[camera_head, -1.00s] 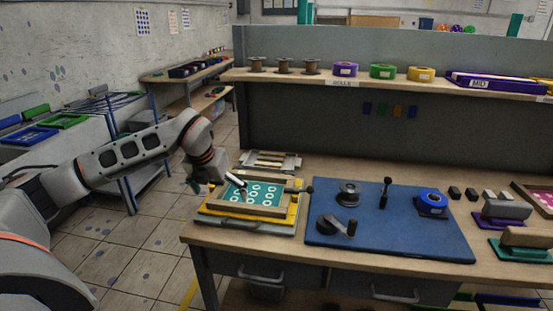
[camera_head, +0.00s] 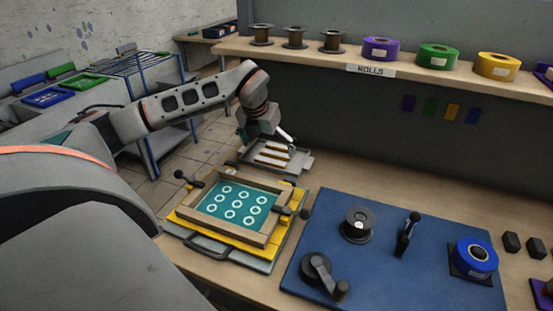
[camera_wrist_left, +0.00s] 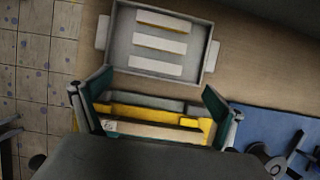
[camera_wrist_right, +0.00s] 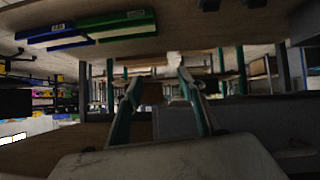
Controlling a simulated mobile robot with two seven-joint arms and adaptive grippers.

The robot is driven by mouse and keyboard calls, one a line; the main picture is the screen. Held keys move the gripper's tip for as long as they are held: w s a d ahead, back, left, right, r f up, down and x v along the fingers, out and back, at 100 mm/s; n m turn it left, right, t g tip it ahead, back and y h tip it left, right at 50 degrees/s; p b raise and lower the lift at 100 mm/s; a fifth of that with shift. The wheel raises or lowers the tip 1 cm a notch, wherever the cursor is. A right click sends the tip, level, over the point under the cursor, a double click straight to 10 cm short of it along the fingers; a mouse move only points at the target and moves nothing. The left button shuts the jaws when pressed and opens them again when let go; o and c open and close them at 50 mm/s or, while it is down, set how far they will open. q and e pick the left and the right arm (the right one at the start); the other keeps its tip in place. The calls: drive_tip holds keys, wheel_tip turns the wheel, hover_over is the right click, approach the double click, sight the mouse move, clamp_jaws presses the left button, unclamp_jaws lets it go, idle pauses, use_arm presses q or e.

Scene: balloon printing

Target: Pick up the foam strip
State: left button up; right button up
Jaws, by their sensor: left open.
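Three pale foam strips lie side by side in a shallow grey tray (camera_head: 302,163) at the back left of the bench. The middle foam strip (camera_wrist_left: 160,43) shows clearly in the left wrist view, where the tray (camera_wrist_left: 208,57) lies beyond the fingertips. My left gripper (camera_wrist_left: 155,95) is open and empty, apart from the strips. In the head view my left gripper (camera_head: 264,136) hangs just above and left of the tray, and part of the tray is hidden behind it. My right gripper (camera_wrist_right: 158,80) shows spread, empty fingers in its own wrist view, away from the strips.
A wooden-framed screen (camera_head: 236,204) on a yellow base stands in front of the tray. A blue mat (camera_head: 390,245) with a spool, crank and tape roll lies to the right. A shelf (camera_head: 390,70) with rolls runs along the back.

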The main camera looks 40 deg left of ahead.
sight(269, 161)
use_arm(q)
drive_tip(key=shift+a+f, duration=0.15)
drive_tip(key=shift+f, duration=0.7)
drive_tip(key=x, duration=0.5)
drive_tip(key=shift+s+a, duration=0.1)
drive_tip(key=shift+a, duration=0.2)
drive_tip(key=c, duration=0.8)
